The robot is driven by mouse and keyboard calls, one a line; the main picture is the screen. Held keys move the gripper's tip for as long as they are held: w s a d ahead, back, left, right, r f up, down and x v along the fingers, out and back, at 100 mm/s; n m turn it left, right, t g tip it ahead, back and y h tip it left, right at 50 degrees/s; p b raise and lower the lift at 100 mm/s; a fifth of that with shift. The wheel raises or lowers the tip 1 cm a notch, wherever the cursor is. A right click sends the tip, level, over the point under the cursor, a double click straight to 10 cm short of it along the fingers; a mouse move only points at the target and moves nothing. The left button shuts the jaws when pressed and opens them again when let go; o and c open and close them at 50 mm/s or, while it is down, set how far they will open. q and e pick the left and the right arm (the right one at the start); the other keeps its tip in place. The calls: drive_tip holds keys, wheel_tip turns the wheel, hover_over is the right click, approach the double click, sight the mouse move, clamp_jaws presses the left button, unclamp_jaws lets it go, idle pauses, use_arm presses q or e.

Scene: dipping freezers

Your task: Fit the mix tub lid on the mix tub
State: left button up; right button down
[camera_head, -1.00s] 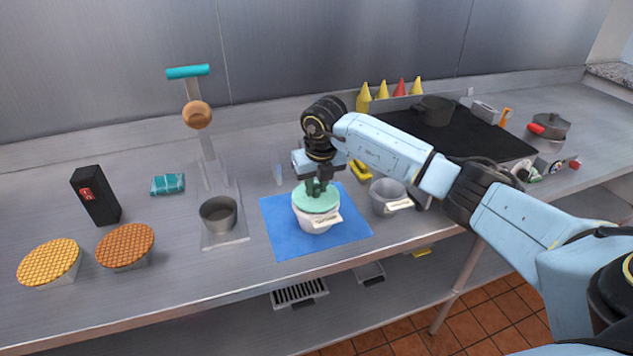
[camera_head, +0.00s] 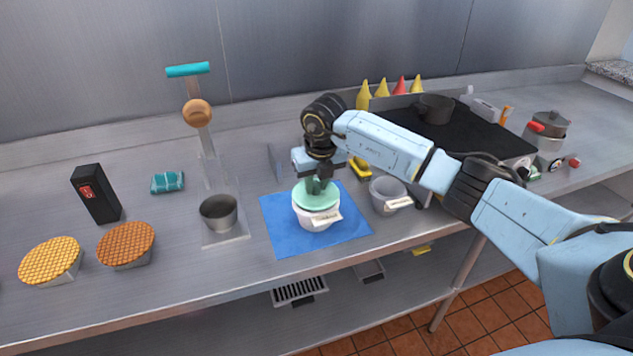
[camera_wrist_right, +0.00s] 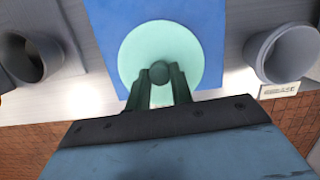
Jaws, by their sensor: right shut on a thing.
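The mix tub (camera_head: 318,218) is white with a pale label and stands on a blue mat (camera_head: 284,238). The mint-green mix tub lid (camera_head: 304,199) lies over the tub's mouth. Whether it is seated all round, I cannot tell. My right gripper (camera_head: 317,184) is above the lid, pointing down, shut on its knob. In the right wrist view the green fingers close on the dark round knob (camera_wrist_right: 159,73) at the middle of the lid (camera_wrist_right: 190,50), which hides the tub. My left gripper is not in view.
A grey tub (camera_head: 388,196) with a label stands right of the mat. A metal cup (camera_head: 219,212) stands left of it on a stand. Two waffle-topped tubs, a black box (camera_head: 95,194) and a teal cloth (camera_head: 167,182) are further left. A black hob (camera_head: 470,140) is behind right.

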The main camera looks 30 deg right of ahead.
drive_tip(key=shift+f, duration=0.15)
drive_tip(key=shift+f+b, duration=0.45)
drive_tip(key=shift+f, duration=0.05)
drive_tip(key=c, duration=1.1)
unclamp_jaws()
drive_tip(key=shift+c, duration=0.2)
